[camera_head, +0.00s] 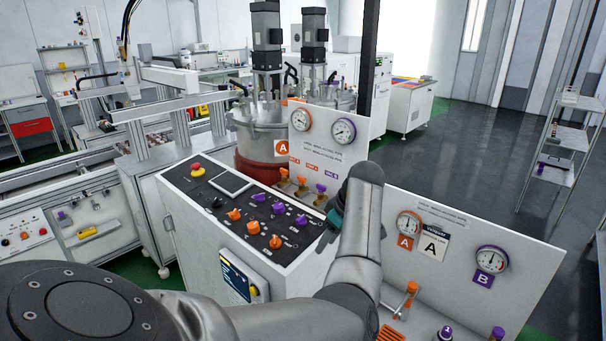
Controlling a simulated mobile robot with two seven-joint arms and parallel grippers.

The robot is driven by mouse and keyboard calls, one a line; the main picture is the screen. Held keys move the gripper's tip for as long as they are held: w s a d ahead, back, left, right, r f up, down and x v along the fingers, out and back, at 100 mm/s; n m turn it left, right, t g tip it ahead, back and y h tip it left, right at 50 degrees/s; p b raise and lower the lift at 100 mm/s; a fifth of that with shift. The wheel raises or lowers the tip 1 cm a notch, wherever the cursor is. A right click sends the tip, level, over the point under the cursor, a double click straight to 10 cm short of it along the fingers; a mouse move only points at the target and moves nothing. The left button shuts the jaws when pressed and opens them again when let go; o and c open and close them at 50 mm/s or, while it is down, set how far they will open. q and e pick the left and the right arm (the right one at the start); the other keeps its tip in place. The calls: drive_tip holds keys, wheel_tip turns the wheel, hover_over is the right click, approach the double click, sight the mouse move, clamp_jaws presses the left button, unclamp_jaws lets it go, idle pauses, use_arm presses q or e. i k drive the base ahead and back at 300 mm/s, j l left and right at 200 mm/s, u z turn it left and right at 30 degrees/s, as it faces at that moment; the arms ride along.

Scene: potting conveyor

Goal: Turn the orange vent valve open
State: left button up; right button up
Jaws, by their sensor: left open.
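Small orange valve handles (284,174) and (302,184) stand in a row with a purple one (320,190) at the foot of the white gauge panel. Small labels sit above them; I cannot read which is the vent. Another orange-tipped lever (410,289) stands below the right-hand gauge board. My left arm comes in from the lower left and bends up. My left gripper (334,218) is open, just right of the black control panel and below the valve row. The wrist hides most of its fingers, and it looks empty. My right gripper is out of view.
The black control panel (240,215) carries orange and purple knobs and a red stop button (198,169). A mixing tank (262,130) stands behind the gauge panel. The right gauge board (530,290) is close to my forearm. Open floor (470,160) lies at the right.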

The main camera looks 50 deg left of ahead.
sight(302, 180)
drive_tip(key=i+j, duration=0.35)
drive_tip(key=j, duration=0.15)
drive_tip(key=i+j, duration=0.35)
drive_tip(key=j, duration=0.95)
drive_tip(key=k+z, duration=0.05)
